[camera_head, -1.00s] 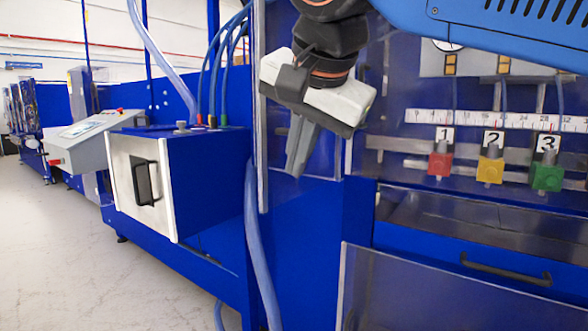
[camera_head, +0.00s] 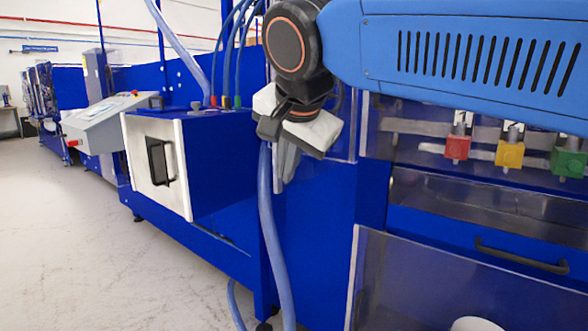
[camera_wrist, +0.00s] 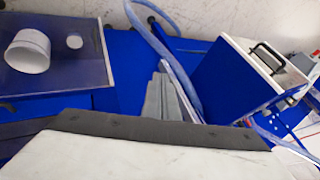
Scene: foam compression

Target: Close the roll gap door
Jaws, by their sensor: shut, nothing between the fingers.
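My gripper (camera_head: 284,166) is shut and empty, pointing down in front of the blue machine. Its grey fingers also show in the wrist view (camera_wrist: 162,98). A clear panel with a metal edge (camera_head: 341,120) stands upright behind and right of the gripper; I cannot tell whether this is the roll gap door. The fingers overlap its left part in the picture; contact cannot be told. Another clear, metal-edged panel (camera_head: 450,275) is at lower right. My arm hides much of the upper machine.
A blue box with a white front and black handle (camera_head: 160,162) is at left. A thick blue hose (camera_head: 266,215) hangs close to the gripper. Red (camera_head: 457,147), yellow (camera_head: 509,154) and green (camera_head: 568,162) clamps and a drawer handle (camera_head: 520,255) are at right. The left floor is clear.

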